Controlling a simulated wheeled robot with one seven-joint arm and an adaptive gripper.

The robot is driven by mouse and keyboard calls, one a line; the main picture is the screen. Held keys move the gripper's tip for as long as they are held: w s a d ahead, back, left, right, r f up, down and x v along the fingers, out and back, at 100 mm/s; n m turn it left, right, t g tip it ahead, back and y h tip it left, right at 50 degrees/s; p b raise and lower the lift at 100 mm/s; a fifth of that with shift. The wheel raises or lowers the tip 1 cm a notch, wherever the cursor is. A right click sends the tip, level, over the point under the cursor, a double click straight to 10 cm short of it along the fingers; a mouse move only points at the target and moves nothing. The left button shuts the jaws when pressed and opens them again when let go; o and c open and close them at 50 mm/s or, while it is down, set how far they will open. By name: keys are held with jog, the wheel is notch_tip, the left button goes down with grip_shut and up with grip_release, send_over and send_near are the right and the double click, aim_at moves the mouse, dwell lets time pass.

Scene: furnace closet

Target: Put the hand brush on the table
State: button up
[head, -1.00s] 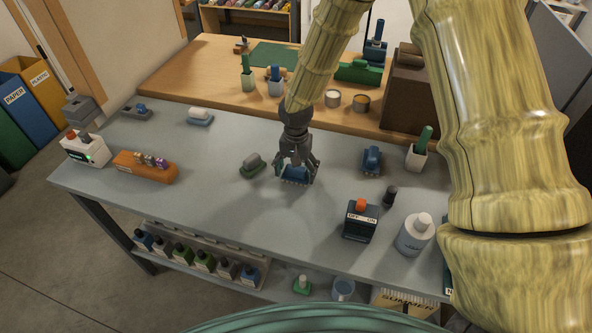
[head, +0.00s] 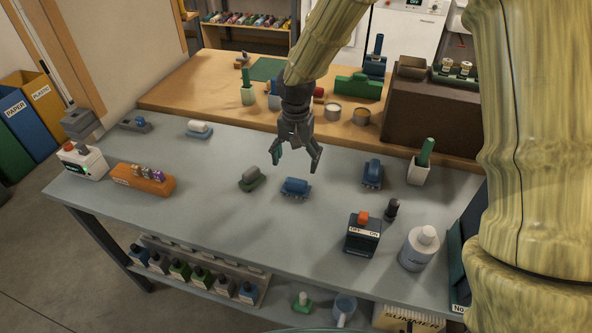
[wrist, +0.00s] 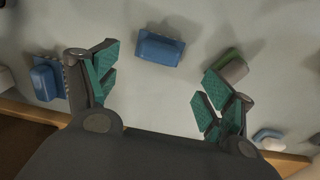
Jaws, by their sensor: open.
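A blue hand brush (head: 296,187) with bristles lies on the grey table (head: 225,225), near its middle. My gripper (head: 296,158) is open and empty, just above and behind this brush, apart from it. In the wrist view the blue brush (wrist: 160,48) lies on the tabletop beyond the spread fingers (wrist: 157,82). Nothing is between the fingers. A second blue brush-like item (head: 372,173) lies to the right on the same table, and a grey-and-green one (head: 251,180) lies to the left.
A dark switch box (head: 362,234), white bottle (head: 419,248) and white cup (head: 421,163) stand on the right side. An orange holder (head: 142,179) and white device (head: 82,160) sit at left. A wooden bench (head: 200,90) adjoins behind. The table's front middle is clear.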

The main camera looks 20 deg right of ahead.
jog(key=shift+r, duration=1.15)
